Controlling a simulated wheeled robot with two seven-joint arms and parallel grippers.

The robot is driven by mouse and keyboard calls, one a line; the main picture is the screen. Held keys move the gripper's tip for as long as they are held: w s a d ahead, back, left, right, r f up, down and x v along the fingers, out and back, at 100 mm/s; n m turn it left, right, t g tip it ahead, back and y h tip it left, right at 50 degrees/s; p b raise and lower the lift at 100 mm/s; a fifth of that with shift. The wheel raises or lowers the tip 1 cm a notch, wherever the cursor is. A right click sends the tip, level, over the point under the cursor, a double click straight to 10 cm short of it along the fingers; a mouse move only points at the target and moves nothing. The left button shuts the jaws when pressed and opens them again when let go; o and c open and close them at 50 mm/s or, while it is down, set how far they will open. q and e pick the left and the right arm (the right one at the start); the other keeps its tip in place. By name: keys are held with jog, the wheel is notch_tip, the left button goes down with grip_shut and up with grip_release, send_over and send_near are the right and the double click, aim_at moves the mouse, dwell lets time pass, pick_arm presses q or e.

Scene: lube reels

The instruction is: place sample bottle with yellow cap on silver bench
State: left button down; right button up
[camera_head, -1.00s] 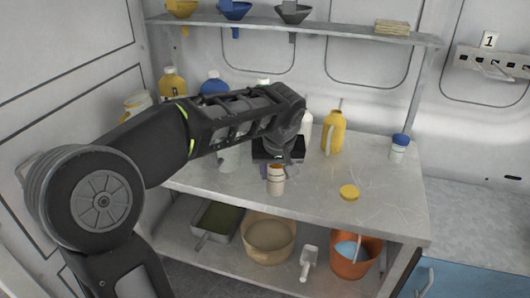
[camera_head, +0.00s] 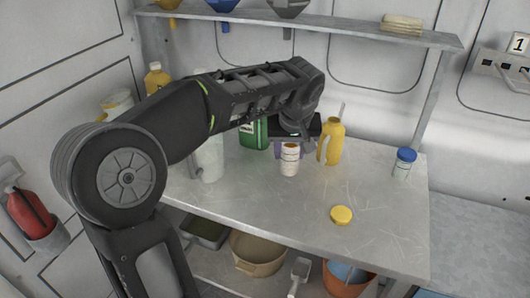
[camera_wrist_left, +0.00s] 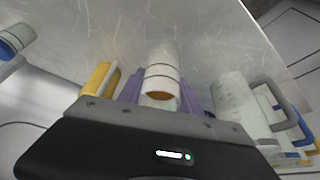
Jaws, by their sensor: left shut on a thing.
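A small white sample bottle (camera_head: 290,160) with an orange-brown top is between the purple fingers of my left gripper (camera_head: 288,151), which is shut on it. In the left wrist view the bottle (camera_wrist_left: 162,70) points away from the camera between the fingers, its orange-brown end nearest. I cannot tell whether its base touches the silver bench (camera_head: 262,205). A round yellow cap (camera_head: 341,215) lies apart on the bench, in front and to the right of the bottle. My right gripper is not in view.
A yellow jug (camera_head: 331,142) stands just right of the held bottle, and a green container (camera_head: 254,134) is behind to the left. A blue-capped bottle (camera_head: 404,161) stands at the bench's right. A shelf (camera_head: 340,30) with funnels runs above. The bench front is largely clear.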

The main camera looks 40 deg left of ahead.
aim_at(288, 170)
pick_arm(q)
jog(key=shift+w, duration=0.15)
jog(key=shift+s+r, duration=0.1)
jog(key=shift+s, duration=0.15)
jog(key=shift+f, duration=3.15)
jog(key=shift+f+p, duration=0.35)
jog(key=shift+f, duration=1.55)
jog(key=shift+f, duration=0.2)
jog(key=c, duration=0.8)
grip_release()
jog(key=shift+r, duration=0.1)
